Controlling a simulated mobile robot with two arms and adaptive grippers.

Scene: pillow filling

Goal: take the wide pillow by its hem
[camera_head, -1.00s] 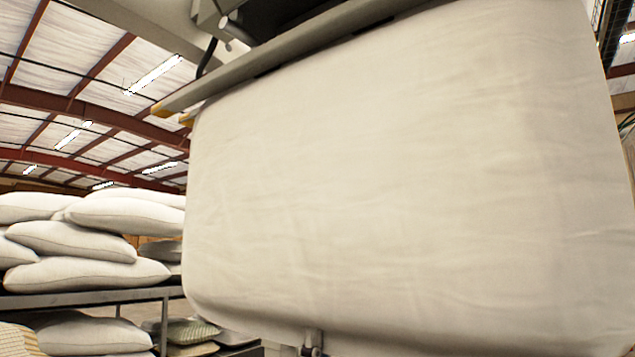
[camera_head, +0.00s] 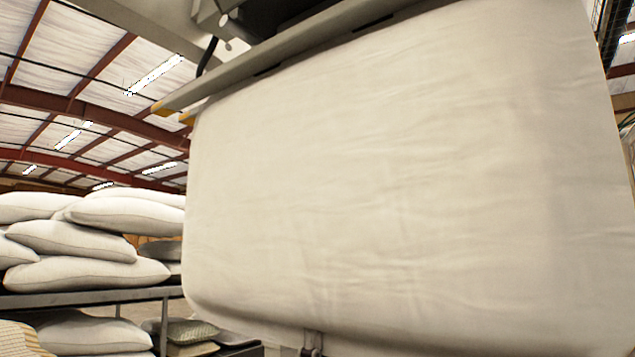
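The wide pillow (camera_head: 400,180) is a large cream cloth shape that fills most of the head view. It hangs beneath a long grey bar (camera_head: 290,58) of a machine, with its top edge along the bar. Its lower edge runs along the bottom of the view, and the lower right part is cut off. A small part of my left gripper (camera_head: 313,343) shows at the pillow's lower edge, left of the middle. It appears to touch the hem there, but its fingers are too small and cut off to tell whether they are closed. My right gripper is not in view.
White pillows (camera_head: 75,240) are stacked on a grey metal shelf (camera_head: 90,297) at the left. More pillows (camera_head: 85,332) lie on a level below, with a greenish one (camera_head: 190,331) beside them. The machine's bar has yellow ends.

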